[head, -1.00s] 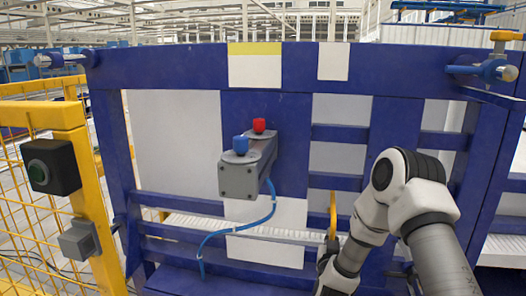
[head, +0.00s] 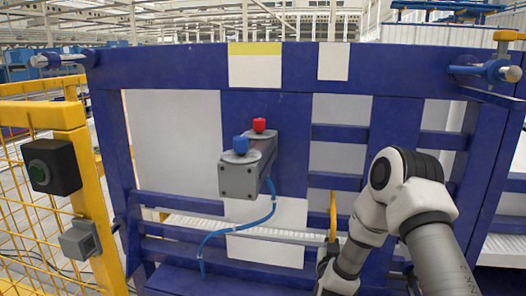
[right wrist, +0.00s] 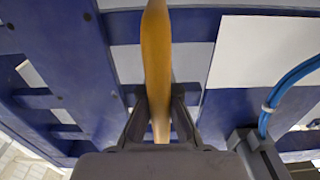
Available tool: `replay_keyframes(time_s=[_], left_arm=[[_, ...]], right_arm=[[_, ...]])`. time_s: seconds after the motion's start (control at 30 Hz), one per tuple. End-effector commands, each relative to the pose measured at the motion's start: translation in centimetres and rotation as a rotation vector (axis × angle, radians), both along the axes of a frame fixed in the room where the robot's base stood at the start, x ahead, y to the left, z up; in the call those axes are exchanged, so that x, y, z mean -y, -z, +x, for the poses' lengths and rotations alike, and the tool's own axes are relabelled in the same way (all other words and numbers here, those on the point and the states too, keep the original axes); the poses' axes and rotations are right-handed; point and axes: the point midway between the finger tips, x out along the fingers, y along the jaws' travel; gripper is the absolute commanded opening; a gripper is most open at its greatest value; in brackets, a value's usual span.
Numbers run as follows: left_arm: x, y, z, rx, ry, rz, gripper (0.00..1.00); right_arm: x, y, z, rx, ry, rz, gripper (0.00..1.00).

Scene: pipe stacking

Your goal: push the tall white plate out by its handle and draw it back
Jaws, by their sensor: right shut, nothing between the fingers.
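The yellow handle (head: 333,213) stands upright low on the blue frame, right of centre in the head view. A pale white panel (head: 340,157), probably the tall plate, shows behind the blue rails above it. My left gripper is not in view.
A grey button box (head: 240,181) with a blue and a red button juts out left of the handle, with a blue hose (head: 236,231) hanging from it. A yellow fence (head: 70,115) stands at the left. The blue frame (head: 180,70) spans the view.

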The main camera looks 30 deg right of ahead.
Motion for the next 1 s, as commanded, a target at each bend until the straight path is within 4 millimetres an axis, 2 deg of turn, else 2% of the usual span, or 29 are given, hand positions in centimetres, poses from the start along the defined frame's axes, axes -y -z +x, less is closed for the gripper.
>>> replay_keyframes(time_s=[1.0], left_arm=[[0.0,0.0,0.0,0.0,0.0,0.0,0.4]], right_arm=[[-1.8,0.1,-2.0,-0.001,-0.002,0.001,0.0]])
